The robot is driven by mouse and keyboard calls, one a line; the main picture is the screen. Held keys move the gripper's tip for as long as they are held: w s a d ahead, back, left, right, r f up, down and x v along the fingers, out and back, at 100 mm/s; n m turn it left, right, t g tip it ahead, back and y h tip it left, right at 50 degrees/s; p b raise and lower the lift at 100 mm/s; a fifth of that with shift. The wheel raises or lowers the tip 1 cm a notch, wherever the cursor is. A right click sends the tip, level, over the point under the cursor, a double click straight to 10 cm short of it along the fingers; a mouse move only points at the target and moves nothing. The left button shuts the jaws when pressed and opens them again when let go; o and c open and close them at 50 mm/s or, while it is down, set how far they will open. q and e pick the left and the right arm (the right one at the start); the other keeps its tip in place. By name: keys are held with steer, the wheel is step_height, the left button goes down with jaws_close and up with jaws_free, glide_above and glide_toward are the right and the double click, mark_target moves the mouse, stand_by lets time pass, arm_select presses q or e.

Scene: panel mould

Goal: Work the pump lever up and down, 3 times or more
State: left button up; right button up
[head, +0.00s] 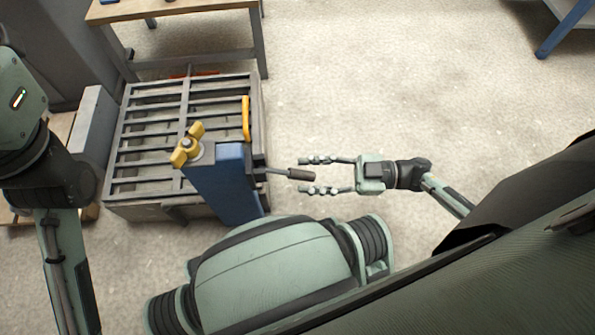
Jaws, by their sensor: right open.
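The pump lever (299,174) is a short rod with a dark grip. It sticks out to the right from the side of a blue pump body (228,182). My right gripper (304,174) is open, with one finger above and one below the lever's grip in the picture. Gaps show between the grip and both fingers, so they look apart from it. The right arm comes in from the right. Part of my left arm shows at the left edge, but its gripper is not in view.
A grey slatted panel mould (150,118) stands behind the pump. A wooden table (180,12) is at the back. The floor (400,80) to the right is clear.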

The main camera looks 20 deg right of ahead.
mark_target(290, 173)
steer(key=shift+x, duration=1.45)
jaws_close()
